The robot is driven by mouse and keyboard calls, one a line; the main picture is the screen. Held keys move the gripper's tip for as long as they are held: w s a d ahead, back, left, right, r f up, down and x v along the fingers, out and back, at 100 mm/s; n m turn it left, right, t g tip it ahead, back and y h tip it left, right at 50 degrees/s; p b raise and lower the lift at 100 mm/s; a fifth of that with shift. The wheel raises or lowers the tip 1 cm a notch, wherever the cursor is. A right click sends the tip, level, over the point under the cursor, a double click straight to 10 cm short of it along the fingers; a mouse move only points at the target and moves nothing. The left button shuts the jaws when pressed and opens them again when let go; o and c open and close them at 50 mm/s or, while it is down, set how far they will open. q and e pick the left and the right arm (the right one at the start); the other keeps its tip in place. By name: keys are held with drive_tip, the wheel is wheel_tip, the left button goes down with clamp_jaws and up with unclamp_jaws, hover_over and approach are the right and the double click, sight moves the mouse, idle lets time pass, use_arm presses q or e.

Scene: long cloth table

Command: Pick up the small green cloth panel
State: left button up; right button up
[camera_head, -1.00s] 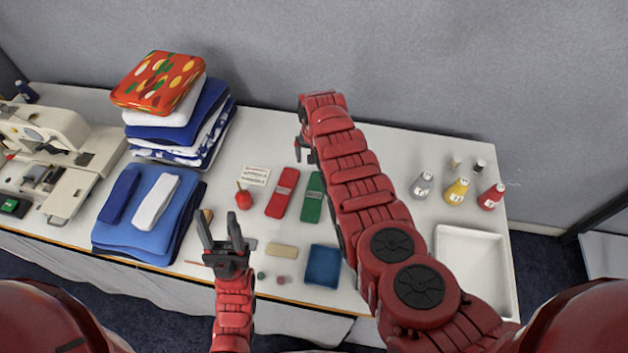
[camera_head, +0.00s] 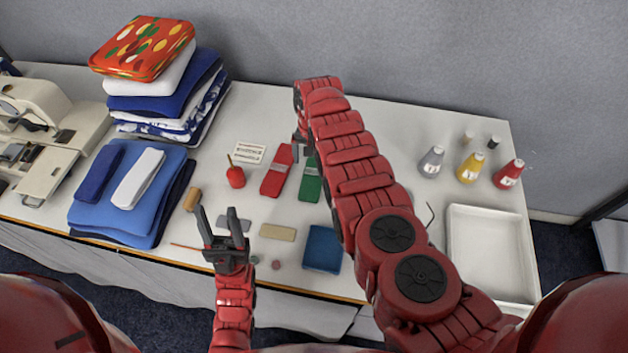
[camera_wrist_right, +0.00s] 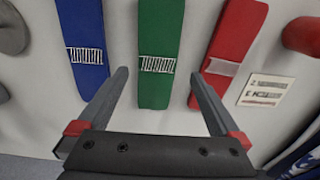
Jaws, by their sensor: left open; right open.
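The small green cloth panel (camera_head: 310,183) lies flat on the table, partly hidden by my right arm in the head view. In the right wrist view the green panel (camera_wrist_right: 161,45) with its white striped label lies between the open fingers of my right gripper (camera_wrist_right: 158,75). The fingers do not hold it. In the head view my right gripper (camera_head: 300,148) is mostly hidden behind its own arm, at the panel's far end. My left gripper (camera_head: 217,215) is open and empty near the table's front edge.
A red panel (camera_head: 277,170) and a blue panel (camera_wrist_right: 83,45) flank the green one. A red pincushion-like item (camera_head: 236,178), a label card (camera_head: 250,152) and a blue square (camera_head: 322,248) lie nearby. Bottles and a white tray (camera_head: 487,296) are at right, folded cloth stacks at left.

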sight(314, 170)
drive_tip(key=shift+w+d+f+b, duration=0.1)
drive_tip(key=shift+f+b, duration=0.7)
drive_tip(key=shift+b, duration=0.25)
drive_tip(key=shift+w+d+f+b, duration=0.1)
drive_tip(key=shift+w+f+b, duration=0.05)
drive_tip(key=shift+f+b, duration=0.8)
drive_tip(key=shift+w+d+f+b, duration=0.1)
drive_tip(key=shift+f+b, duration=0.5)
drive_tip(key=shift+b, duration=0.6)
drive_tip(key=shift+f+b, duration=0.4)
drive_tip(key=shift+f, duration=0.05)
drive_tip(key=shift+r, duration=0.15)
drive_tip(key=c, duration=1.2)
drive_tip(key=shift+r, duration=0.1)
drive_tip(key=shift+c, duration=0.2)
